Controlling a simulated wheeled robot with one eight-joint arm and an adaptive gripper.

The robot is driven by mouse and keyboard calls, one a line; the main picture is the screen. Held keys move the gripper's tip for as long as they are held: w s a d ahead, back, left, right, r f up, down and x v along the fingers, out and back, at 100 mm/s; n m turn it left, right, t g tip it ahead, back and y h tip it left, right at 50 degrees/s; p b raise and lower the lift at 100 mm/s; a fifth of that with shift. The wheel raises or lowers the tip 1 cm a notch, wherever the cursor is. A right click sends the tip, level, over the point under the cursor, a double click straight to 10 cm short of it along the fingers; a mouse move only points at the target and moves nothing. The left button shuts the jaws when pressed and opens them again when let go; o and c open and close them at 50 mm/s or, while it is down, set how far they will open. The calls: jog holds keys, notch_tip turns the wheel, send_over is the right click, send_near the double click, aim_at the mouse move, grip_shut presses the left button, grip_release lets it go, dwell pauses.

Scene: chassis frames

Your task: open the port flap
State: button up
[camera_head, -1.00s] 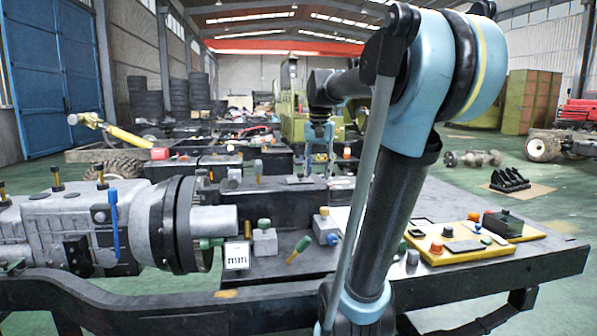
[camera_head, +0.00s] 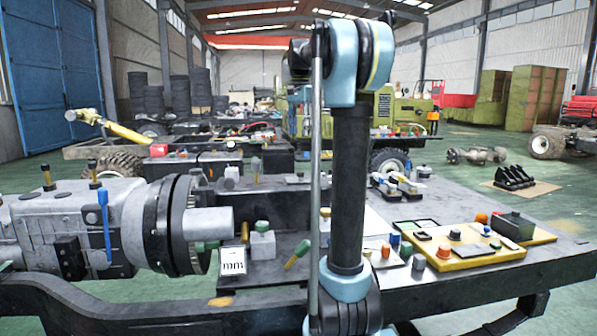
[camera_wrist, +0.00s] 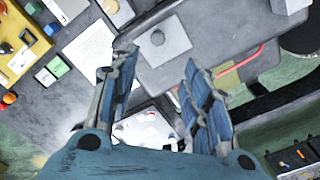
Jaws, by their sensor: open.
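My gripper (camera_wrist: 158,62) is open and empty in the wrist view, its two blue fingers spread apart. Just beyond the fingertips is a light grey square block (camera_wrist: 172,45) with a round grey disc on its face. I cannot tell whether this block carries the port flap, and no flap is clearly recognisable in either view. A white, glossy object (camera_wrist: 146,130) shows between the finger bases, partly hidden by my gripper. In the head view my upright arm hides the gripper and part of the bench behind it.
The dark bench (camera_head: 540,262) holds a yellow panel (camera_head: 470,262) with knobs at the right. A large grey gearbox housing (camera_head: 60,225) and an "mm" card (camera_head: 232,262) are at the left. In the wrist view, a white sheet (camera_wrist: 92,52) lies left of the fingers, and a red cable (camera_wrist: 240,60) runs at the right.

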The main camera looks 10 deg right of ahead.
aim_at(300, 172)
jog(key=f, duration=1.5)
jog(key=shift+d+f, duration=0.2)
jog(key=shift+f, duration=0.15)
grip_shut()
